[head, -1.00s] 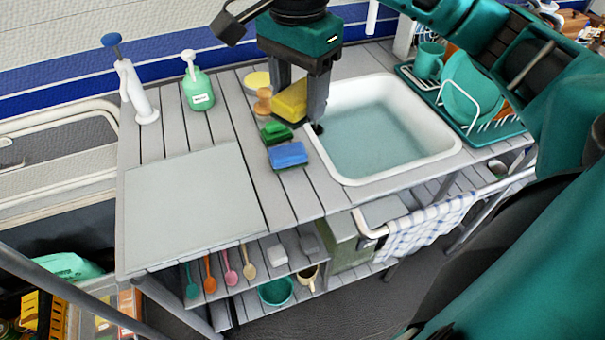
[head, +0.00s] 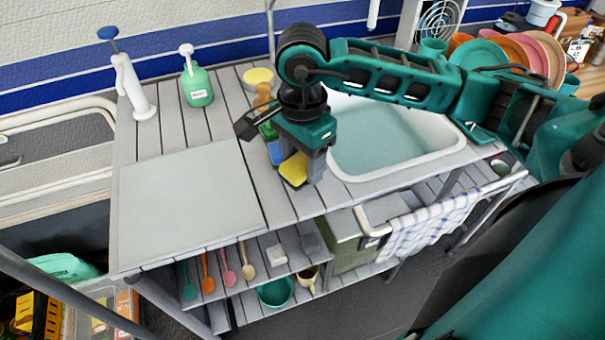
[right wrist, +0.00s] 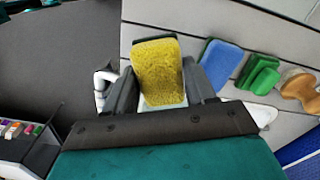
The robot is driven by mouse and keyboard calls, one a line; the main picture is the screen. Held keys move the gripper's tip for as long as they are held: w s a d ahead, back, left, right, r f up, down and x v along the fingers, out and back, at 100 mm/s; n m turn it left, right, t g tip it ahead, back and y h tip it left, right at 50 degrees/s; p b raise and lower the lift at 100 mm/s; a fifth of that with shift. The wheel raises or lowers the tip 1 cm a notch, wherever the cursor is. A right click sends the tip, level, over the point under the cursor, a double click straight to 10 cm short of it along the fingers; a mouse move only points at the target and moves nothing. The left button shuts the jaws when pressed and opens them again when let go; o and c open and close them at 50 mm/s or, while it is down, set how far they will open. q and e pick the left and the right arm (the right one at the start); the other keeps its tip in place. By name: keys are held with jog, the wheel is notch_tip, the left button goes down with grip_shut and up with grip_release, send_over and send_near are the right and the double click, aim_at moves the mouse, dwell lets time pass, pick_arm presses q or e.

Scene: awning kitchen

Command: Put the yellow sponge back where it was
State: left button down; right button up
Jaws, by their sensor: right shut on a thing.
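My right gripper (head: 302,178) is shut on the yellow sponge (head: 293,169), in front of the sink's left side. In the right wrist view the yellow sponge (right wrist: 158,70), with a dark edge, sits between both fingers of the gripper (right wrist: 160,88). I cannot tell whether it touches the counter. The blue sponge (head: 273,153) lies just behind it, partly hidden by my gripper. The green sponge (head: 266,132) is behind the blue one. The right wrist view shows the blue sponge (right wrist: 221,63) and green sponge (right wrist: 259,74) in a row beside the yellow one. My left gripper is out of view.
A wooden brush (head: 262,95) and a yellow round item (head: 258,77) stand behind the sponges. The white sink (head: 395,168) lies to the right. A grey board (head: 190,205) lies at left. A soap bottle (head: 196,84) stands behind it. The front counter strip is bare.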

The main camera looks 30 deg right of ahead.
aim_at(302, 177)
jog(key=shift+f, duration=2.1)
jog(key=shift+f+b, duration=0.2)
jog(key=shift+b, duration=0.15)
jog(key=o, duration=0.9)
jog(key=shift+o, duration=0.2)
jog(key=shift+r, duration=0.1)
notch_tip(302, 177, up, 12)
jog(key=shift+r+p, duration=0.15)
jog(key=shift+p, duration=0.3)
